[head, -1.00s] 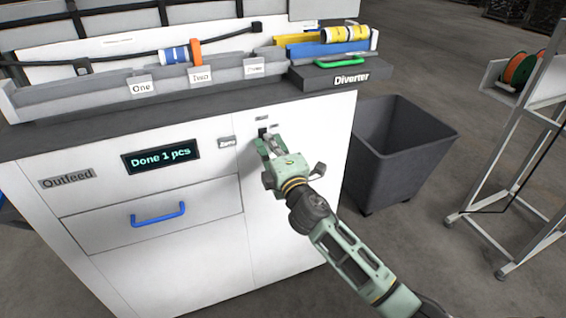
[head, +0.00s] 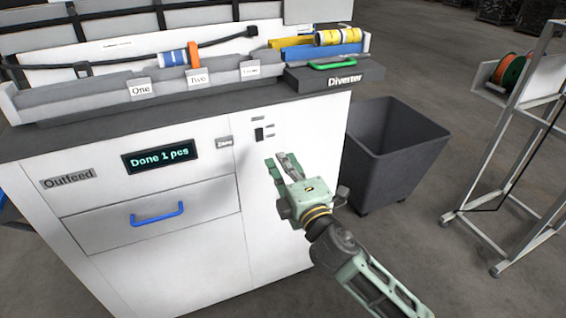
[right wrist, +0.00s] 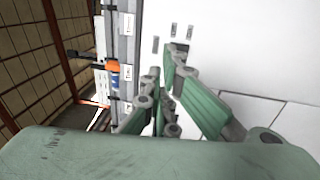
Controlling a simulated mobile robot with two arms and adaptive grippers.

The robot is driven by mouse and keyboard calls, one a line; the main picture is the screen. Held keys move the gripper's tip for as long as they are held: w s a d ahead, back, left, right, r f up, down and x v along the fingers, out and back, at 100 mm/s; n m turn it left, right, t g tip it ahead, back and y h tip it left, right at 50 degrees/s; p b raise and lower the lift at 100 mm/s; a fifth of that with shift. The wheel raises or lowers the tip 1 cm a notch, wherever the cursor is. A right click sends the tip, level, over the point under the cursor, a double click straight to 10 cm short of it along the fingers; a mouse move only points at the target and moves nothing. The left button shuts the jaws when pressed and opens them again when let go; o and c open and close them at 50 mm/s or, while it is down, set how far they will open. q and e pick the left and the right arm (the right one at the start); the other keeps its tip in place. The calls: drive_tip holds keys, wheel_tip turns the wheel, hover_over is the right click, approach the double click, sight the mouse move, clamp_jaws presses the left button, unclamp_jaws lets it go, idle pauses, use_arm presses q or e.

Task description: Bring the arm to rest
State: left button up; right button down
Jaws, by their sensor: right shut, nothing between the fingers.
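My right gripper (head: 281,163) is in front of the white cabinet (head: 205,240), below a small black switch (head: 259,134) on its front. The gripper is apart from the switch and holds nothing. Its green fingers (right wrist: 165,95) also show in the right wrist view, shut with nothing between them, with the white cabinet front beyond. My right arm comes in from the lower right. My left gripper is not in view.
A grey bin (head: 392,150) stands on the floor right of the cabinet. A wheeled rack (head: 520,140) with spools is at the far right. A drawer with a blue handle (head: 157,214) and a display (head: 160,156) reading "Done 1 pcs" are on the cabinet. Floor between bin and rack is clear.

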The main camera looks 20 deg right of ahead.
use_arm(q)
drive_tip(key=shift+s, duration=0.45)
